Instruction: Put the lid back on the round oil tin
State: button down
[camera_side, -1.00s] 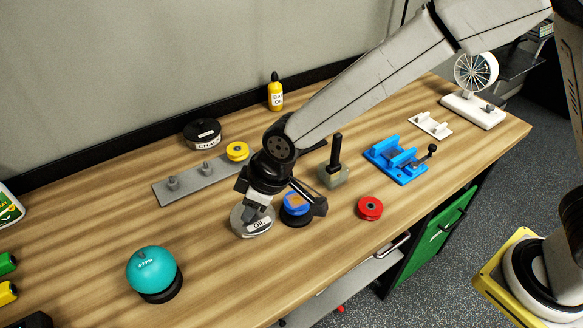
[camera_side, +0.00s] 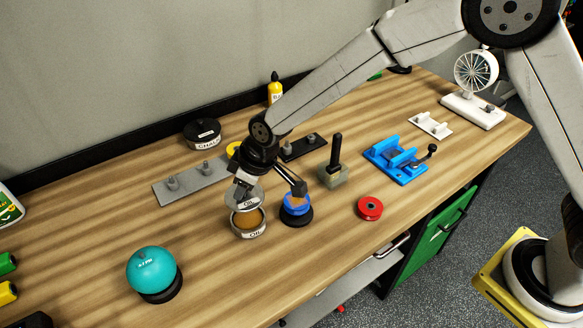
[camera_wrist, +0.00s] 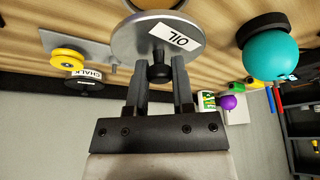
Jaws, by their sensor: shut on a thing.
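My gripper (camera_side: 246,186) is shut on the black knob of the grey round lid (camera_side: 241,201). The lid carries a white OIL label and is held above the round oil tin (camera_side: 262,229). The tin stands upright and open on the bench, with amber-brown contents showing. In the side view the lid overlaps the tin's back edge and looks apart from it. In the wrist view the lid (camera_wrist: 130,42) fills the top middle, its knob between the fingers (camera_wrist: 158,80), and hides most of the tin.
Close right of the tin is a blue-topped round thing (camera_side: 296,205) on a black base. A teal ball (camera_side: 151,270) stands front left. Behind are a grey pegged strip (camera_side: 190,184) and a black chalk tin (camera_side: 202,133). The bench between ball and tin is clear.

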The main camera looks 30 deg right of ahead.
jog(key=shift+f, duration=3.05)
jog(key=shift+f, duration=0.2)
dwell(0.3)
grip_release()
dwell(0.5)
jog(key=shift+r, duration=0.1)
jog(key=shift+r, duration=3.4)
grip_shut()
